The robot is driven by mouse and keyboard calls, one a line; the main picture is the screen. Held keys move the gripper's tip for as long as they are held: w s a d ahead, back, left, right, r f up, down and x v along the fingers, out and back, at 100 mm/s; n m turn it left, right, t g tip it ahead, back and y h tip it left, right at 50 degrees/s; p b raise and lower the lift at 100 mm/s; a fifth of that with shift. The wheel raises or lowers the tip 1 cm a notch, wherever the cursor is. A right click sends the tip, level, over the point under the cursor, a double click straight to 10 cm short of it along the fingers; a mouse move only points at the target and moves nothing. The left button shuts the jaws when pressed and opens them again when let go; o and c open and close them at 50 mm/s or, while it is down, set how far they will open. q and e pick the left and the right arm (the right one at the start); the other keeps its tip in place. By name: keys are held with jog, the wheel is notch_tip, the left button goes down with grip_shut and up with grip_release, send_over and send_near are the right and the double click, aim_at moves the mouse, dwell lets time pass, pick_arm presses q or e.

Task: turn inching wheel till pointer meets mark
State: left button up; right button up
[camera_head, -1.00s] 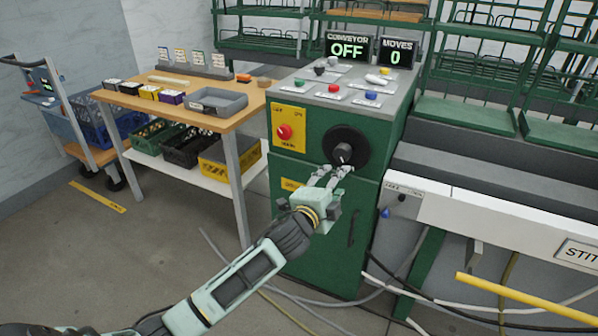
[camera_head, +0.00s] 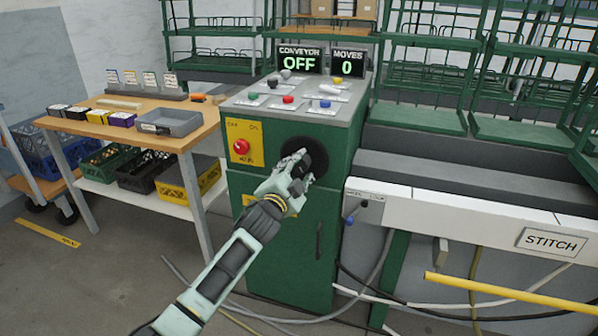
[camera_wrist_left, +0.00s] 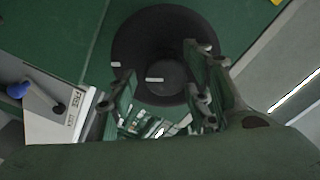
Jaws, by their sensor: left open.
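The black inching wheel (camera_head: 318,158) is on the front of the green machine cabinet, right of the yellow panel. My left gripper (camera_head: 300,158) is in front of it and hides much of its face and its hub in the head view. In the left wrist view the wheel (camera_wrist_left: 128,48) is a dark disc with a darker hub and two short pale marks, one on the hub and one near the rim; they are apart. My left gripper (camera_wrist_left: 160,95) is open, its fingers on either side of the hub. Whether they touch it is unclear. My right gripper is not in view.
A yellow panel with a red knob (camera_head: 241,147) is left of the wheel. Coloured buttons (camera_head: 288,99) are on the console top. The displays read OFF (camera_head: 300,62) and 0 (camera_head: 347,66). A wooden table (camera_head: 120,132) stands left; a white STITCH rail (camera_head: 450,215) runs right.

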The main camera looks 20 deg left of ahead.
pick_arm(q)
jog(key=shift+f, duration=0.15)
grip_shut()
dwell(0.4)
